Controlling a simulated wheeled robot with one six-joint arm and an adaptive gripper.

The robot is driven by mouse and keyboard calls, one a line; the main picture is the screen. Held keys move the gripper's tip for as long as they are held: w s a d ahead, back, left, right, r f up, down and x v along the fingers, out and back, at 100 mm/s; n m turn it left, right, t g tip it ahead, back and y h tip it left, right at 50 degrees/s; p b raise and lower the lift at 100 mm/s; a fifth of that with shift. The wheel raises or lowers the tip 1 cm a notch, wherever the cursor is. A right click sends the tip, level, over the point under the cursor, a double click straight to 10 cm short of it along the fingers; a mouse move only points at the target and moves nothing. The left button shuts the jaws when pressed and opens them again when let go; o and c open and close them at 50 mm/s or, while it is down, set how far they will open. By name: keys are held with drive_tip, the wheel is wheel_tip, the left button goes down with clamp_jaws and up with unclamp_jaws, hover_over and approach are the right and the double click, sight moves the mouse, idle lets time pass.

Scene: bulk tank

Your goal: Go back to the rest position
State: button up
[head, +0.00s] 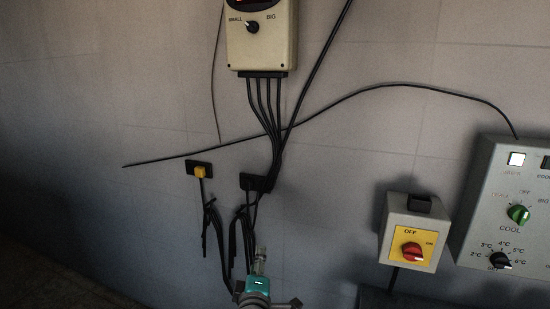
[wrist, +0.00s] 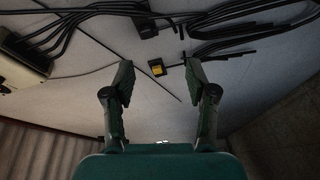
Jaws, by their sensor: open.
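My gripper shows at the bottom of the head view (head: 260,262), below the hanging cables and in front of the tiled wall. In the wrist view my gripper (wrist: 164,85) has its two fingers well apart, with nothing between them. It is open and empty. Beyond the fingertips in the wrist view is the wall with a small yellow connector (wrist: 158,70) on a black plate. The same yellow connector (head: 200,172) shows in the head view, above and left of my gripper. They are apart.
A beige control box (head: 262,40) with a SMALL/BIG knob hangs above, with black cables (head: 268,110) running down. At the right are a switch box (head: 397,262) with a red knob on yellow and a grey panel (head: 478,235) with a green knob. The wall at left is clear.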

drive_tip(key=s+d+f+m+g+y, duration=0.1)
drive_tip(key=s+d+f+m, duration=0.1)
drive_tip(key=s+d+f, duration=0.45)
drive_tip(key=s+d+f+m, duration=0.1)
drive_tip(key=s+d+f, duration=0.2)
drive_tip(key=s+f, duration=0.6)
drive_tip(key=s+d+f+m+g+y, duration=0.1)
drive_tip(key=s+d+f+m, duration=0.1)
drive_tip(key=s+d+f, duration=0.55)
drive_tip(key=s+d+r+m, duration=0.1)
drive_tip(key=s+m, duration=0.1)
drive_tip(key=s, duration=0.7)
drive_tip(key=s+d+m, duration=0.2)
drive_tip(key=s, duration=0.7)
drive_tip(key=s+d+r+m+h, duration=0.1)
drive_tip(key=s+r+m, duration=0.2)
drive_tip(key=s, duration=0.4)
drive_tip(key=s+d+r+m+h, duration=0.1)
drive_tip(key=s+d+r+m, duration=0.1)
drive_tip(key=s, duration=0.5)
wheel_tip(320, 180, up, 2)
drive_tip(key=shift+r+m+g, duration=0.25)
drive_tip(key=shift+m+g, duration=0.15)
drive_tip(key=shift+m, duration=0.3)
